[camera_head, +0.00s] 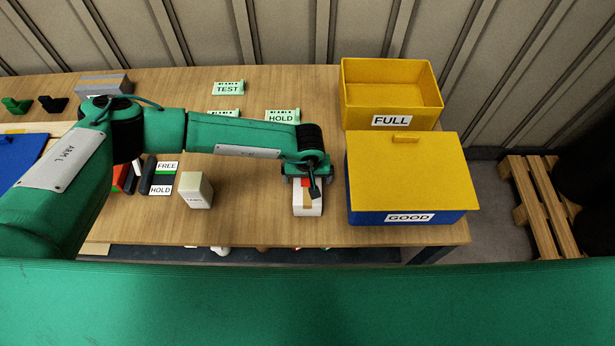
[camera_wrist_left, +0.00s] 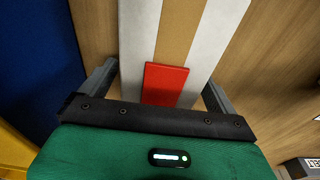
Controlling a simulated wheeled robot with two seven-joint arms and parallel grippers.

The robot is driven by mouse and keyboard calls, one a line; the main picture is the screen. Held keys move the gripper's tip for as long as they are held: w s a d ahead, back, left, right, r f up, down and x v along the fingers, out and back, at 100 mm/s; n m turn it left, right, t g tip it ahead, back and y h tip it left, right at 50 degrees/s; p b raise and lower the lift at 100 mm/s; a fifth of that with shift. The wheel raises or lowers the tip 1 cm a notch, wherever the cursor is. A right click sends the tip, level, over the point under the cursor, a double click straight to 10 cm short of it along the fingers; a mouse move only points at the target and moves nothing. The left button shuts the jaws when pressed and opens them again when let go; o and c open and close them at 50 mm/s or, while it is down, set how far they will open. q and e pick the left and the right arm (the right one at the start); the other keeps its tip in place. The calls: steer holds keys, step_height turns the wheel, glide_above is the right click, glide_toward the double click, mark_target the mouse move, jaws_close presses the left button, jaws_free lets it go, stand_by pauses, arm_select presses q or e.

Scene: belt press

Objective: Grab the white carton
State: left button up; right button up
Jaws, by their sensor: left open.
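The white carton (camera_head: 308,208) lies on the table left of the blue GOOD bin. It has a tan stripe and a red patch, which also show on the carton in the wrist view (camera_wrist_left: 138,35). My left gripper (camera_head: 310,182) is over the carton's far part. In the wrist view the jaws of my left gripper (camera_wrist_left: 160,85) are open, one finger on each side of the carton, with the red patch between them. The frames do not show whether the fingers touch it. My right gripper is not in view.
The GOOD bin (camera_head: 407,218) with a yellow lid (camera_head: 415,175) stands close right. Behind it is an open yellow FULL bin (camera_head: 390,121). A cream box (camera_head: 195,190) stands to the left. Green TEST (camera_head: 228,88) and HOLD (camera_head: 282,116) signs stand behind.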

arm_select(q)
steer(key=shift+c, duration=0.8)
steer(key=c, duration=1.3)
steer(key=shift+c, duration=0.2)
step_height(320, 180, up, 20)
steer(key=b, duration=0.7)
